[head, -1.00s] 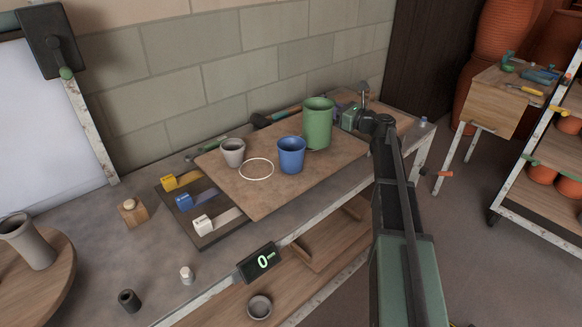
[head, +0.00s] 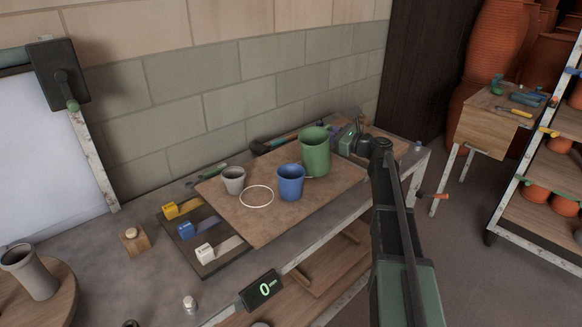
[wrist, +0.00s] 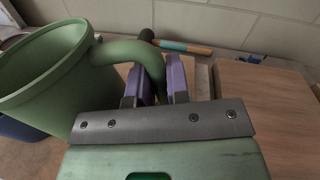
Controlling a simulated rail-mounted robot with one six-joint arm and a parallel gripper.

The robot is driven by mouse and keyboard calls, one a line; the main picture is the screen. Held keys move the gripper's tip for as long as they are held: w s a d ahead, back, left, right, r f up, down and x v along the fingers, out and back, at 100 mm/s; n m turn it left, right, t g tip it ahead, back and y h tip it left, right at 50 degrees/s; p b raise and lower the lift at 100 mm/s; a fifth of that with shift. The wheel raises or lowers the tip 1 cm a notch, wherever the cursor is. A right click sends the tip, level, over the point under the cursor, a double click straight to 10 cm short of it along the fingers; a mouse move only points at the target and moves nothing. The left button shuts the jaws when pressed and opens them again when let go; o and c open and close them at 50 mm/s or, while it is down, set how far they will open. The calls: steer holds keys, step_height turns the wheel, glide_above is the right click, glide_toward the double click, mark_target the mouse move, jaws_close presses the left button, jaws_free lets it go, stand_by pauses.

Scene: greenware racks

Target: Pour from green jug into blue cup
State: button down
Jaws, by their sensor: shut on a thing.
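The green jug (head: 315,156) stands at or just above the brown board, right of and slightly behind the blue cup (head: 290,183); a gap beneath it is hard to judge. It looks close to upright, with a slight lean toward the cup. My gripper (head: 347,140) comes from the right. In the wrist view, the purple fingers of my gripper (wrist: 160,82) are shut on the handle of the green jug (wrist: 45,75). The blue cup (wrist: 17,129) shows partly behind the jug there. The inside of the jug and the cup's contents cannot be made out.
A grey cup (head: 233,180) and a white ring mark (head: 257,196) lie left of the blue cup on the board (head: 262,228). A display (head: 261,289) reads 0 at the bench front. Coloured blocks stand at left. A brick wall is behind.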

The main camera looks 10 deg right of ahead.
mark_target(329, 126)
steer(key=shift+s+a+r+n+p, duration=0.3)
steer(key=shift+r+n+p, duration=0.2)
steer(key=shift+r+p, duration=0.1)
steer(key=shift+s+a+r+n+p, duration=0.25)
steer(key=shift+a+r+n+p, duration=0.1)
steer(key=shift+r+n+p, duration=0.25)
steer(key=shift+s+a+r+n+p, duration=0.3)
steer(key=shift+r+n+p, duration=0.1)
steer(key=shift+r, duration=0.25)
steer(key=shift+s+a+r+n+p, duration=0.3)
steer(key=shift+a+r+n+p, duration=0.15)
steer(key=shift+r+p, duration=0.1)
steer(key=shift+s+a+r+n+p, duration=0.3)
steer(key=shift+a+r+n+p, duration=0.05)
steer(key=shift+r+n+p, duration=0.15)
steer(key=shift+s+a+r+n+p, duration=0.25)
steer(key=shift+a+r+n+p, duration=0.05)
steer(key=shift+r+n+p, duration=0.35)
steer(key=shift+s+a+r+n+p, duration=0.2)
steer(key=shift+a+r+n+p, duration=0.05)
steer(key=shift+r+n+p, duration=0.35)
steer(key=shift+s+a+r+n+p, duration=0.2)
steer(key=shift+a+r+n+p, duration=0.05)
steer(key=shift+r+n+p, duration=0.3)
steer(key=shift+s+a+r+n+p, duration=0.15)
steer(key=shift+a+r+n+p, duration=0.1)
steer(key=shift+r+n+p, duration=0.25)
